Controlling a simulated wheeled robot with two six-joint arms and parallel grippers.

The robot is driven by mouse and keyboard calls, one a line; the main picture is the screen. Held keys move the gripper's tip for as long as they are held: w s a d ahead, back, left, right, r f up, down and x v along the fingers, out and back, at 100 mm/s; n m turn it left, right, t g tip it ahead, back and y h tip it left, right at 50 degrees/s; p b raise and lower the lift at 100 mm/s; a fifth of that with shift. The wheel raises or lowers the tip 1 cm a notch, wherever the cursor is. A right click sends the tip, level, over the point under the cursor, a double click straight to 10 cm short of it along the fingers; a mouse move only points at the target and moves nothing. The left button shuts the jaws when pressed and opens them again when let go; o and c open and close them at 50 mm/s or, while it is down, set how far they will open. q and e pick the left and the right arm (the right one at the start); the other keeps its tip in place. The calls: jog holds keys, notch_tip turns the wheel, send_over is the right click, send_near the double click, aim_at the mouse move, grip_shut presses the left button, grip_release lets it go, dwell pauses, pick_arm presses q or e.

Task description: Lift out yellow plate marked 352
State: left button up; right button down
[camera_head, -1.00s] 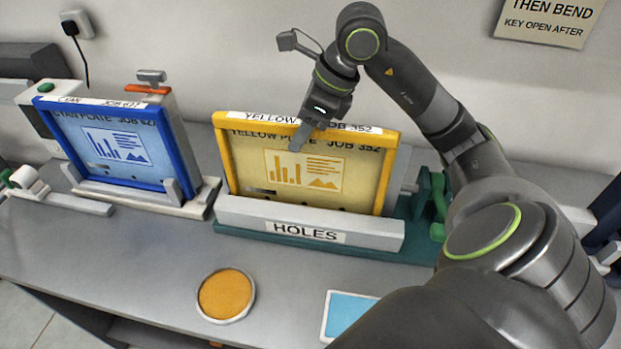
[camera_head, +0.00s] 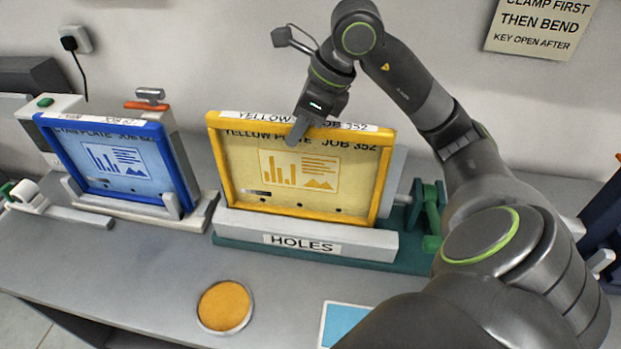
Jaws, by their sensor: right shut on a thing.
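The yellow plate (camera_head: 345,160) is marked "YELLOW PLATE JOB 352" and has a thick yellow frame with a chart printed on its face. It stands nearly upright at the grey bar labelled HOLES (camera_head: 350,242), on a green base. Its lower frame edge and several small dark holes show above the bar. My right gripper (camera_head: 298,130) comes from above and is shut on the plate's top edge, left of the middle, covering part of the label. My left gripper is not in view.
A blue-framed cyan plate (camera_head: 125,168) stands in a holder to the left. A green clamp part (camera_head: 430,215) is right of the yellow plate. An orange disc (camera_head: 225,306) and a blue pad (camera_head: 343,322) lie in front. A wall sign (camera_head: 542,22) hangs behind.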

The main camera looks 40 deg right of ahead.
notch_tip(320, 180, up, 7)
jog(key=p, duration=0.4)
jog(key=shift+r, duration=0.15)
